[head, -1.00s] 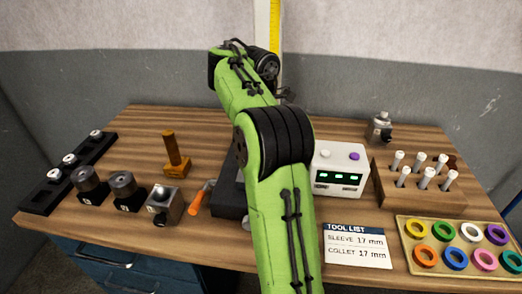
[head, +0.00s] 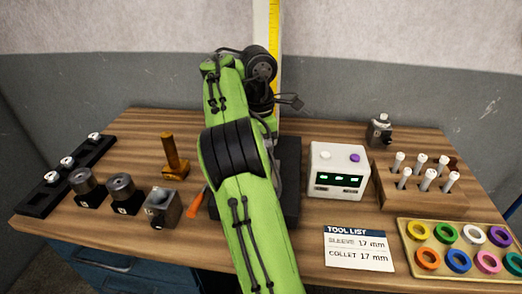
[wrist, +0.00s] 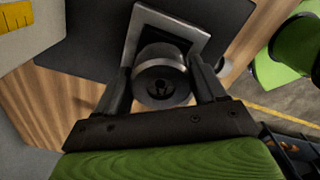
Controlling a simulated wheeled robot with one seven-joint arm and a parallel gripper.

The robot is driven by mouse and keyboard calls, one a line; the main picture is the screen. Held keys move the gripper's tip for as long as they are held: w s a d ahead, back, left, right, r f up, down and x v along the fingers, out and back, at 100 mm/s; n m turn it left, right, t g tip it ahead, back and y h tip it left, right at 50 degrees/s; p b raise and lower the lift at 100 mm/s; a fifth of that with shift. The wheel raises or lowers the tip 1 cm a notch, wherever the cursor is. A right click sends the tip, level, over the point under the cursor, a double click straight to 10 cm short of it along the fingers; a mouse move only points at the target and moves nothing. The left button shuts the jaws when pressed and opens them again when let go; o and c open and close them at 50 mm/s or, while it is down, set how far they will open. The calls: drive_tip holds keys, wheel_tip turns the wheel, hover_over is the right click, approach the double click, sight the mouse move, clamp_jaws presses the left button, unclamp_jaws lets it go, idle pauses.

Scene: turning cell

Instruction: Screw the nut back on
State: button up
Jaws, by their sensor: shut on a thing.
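In the wrist view my gripper (wrist: 163,66) is shut on a dark round nut (wrist: 162,86) with a keyhole-like opening in its face. One finger is on each side of it. Behind the nut is a light grey square frame (wrist: 135,35) on a dark body. I cannot tell whether the nut touches it or is threaded on. In the head view my arm hides the fingertips and the nut. The dark machine base (head: 290,190) shows partly behind my arm.
A grey block (head: 163,207) with an open bore, an orange-handled tool (head: 196,203) and a brass-coloured post (head: 172,160) stand left of my arm. A white control box (head: 338,170), a peg rack (head: 420,190) and a ring tray (head: 455,245) are on the right.

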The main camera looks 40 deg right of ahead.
drive_tip(key=shift+w+a+r, duration=0.1)
drive_tip(key=shift+w+a, duration=0.15)
drive_tip(key=shift+a, duration=0.05)
drive_tip(key=o, duration=1.2)
drive_tip(key=shift+w+a, duration=0.15)
drive_tip(key=shift+a, duration=0.15)
drive_tip(key=shift+d, duration=0.25)
wheel_tip(320, 180, up, 16)
drive_tip(key=p, duration=1.4)
drive_tip(key=shift+p, duration=0.3)
drive_tip(key=shift+f, duration=0.2)
